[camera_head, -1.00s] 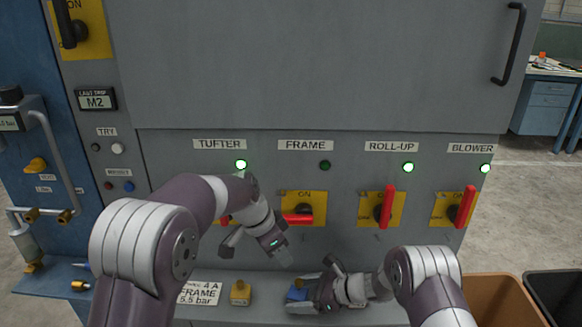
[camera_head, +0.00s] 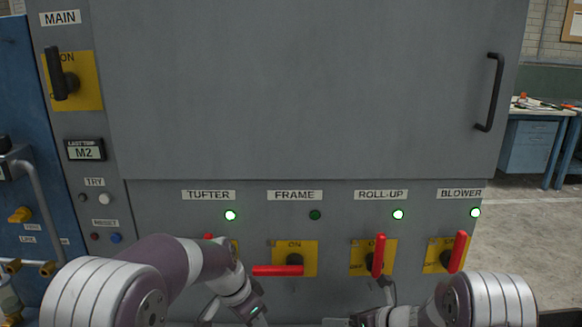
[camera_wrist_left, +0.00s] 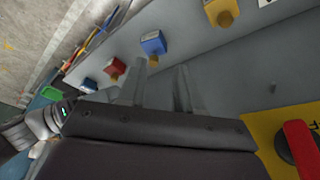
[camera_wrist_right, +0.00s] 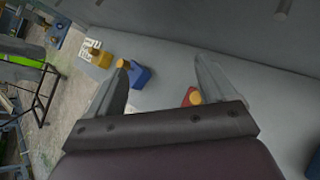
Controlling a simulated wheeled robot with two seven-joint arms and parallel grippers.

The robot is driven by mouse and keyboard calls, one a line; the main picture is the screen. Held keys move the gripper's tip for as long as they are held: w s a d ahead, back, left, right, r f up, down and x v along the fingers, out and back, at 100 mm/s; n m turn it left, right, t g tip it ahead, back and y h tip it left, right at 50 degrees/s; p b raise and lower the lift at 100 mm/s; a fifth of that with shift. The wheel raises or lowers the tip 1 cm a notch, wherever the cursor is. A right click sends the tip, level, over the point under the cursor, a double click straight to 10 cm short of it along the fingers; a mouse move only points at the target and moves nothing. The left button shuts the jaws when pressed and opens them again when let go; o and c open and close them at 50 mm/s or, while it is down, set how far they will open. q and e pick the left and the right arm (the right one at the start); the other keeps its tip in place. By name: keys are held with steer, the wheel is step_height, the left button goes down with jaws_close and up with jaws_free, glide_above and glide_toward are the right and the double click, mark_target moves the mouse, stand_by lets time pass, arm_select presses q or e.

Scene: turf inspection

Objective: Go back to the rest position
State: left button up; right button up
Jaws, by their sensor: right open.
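My left gripper (camera_head: 232,308) is low at the left-centre of the head view, in front of the grey panel. In the left wrist view its two fingers (camera_wrist_left: 160,88) stand apart with nothing between them. My right gripper (camera_head: 360,306) is at the bottom edge of the head view, below the ROLL-UP switch, partly cut off. In the right wrist view its fingers (camera_wrist_right: 160,88) are wide apart and empty. A blue block with a yellow knob (camera_wrist_right: 140,75) lies beyond them on the shelf.
The grey panel (camera_head: 290,120) fills the front. The FRAME switch (camera_head: 280,270) has its red handle level, its lamp dark. The ROLL-UP (camera_head: 378,256) and BLOWER (camera_head: 459,252) handles stand upright, lamps green. A blue workbench (camera_head: 535,140) stands at right, with open floor before it.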

steer(key=s+d+r+m+t+h, duration=0.1)
steer(key=s+d+r+m+h, duration=0.15)
steer(key=m, duration=0.65)
steer(key=s+d+r+m+h, duration=0.1)
steer(key=s+d+m+h, duration=0.2)
steer(key=m, duration=0.6)
arm_select(q)
steer(key=s+a+f+n+y, duration=0.2)
steer(key=s+a+n, duration=0.25)
steer(key=s, duration=0.55)
steer(key=s+a+f+n+y, duration=0.1)
steer(key=s+a+f+n, duration=0.4)
steer(key=s, duration=0.6)
arm_select(e)
steer(key=s+f+m+g+h, duration=0.1)
steer(key=s+m+g+h, duration=0.45)
steer(key=s+m, duration=1.55)
arm_select(q)
step_height(320, 180, up, 17)
steer(key=a+p, duration=0.1)
steer(key=p, duration=1.3)
steer(key=shift+s+g, duration=0.2)
steer(key=shift+g, duration=0.2)
arm_select(e)
step_height(320, 180, up, 14)
steer(key=m+g+y, duration=0.1)
steer(key=y, duration=0.1)
steer(key=shift+s+r+m, duration=0.15)
steer(key=shift+s+m, duration=0.15)
steer(key=shift+m, duration=0.1)
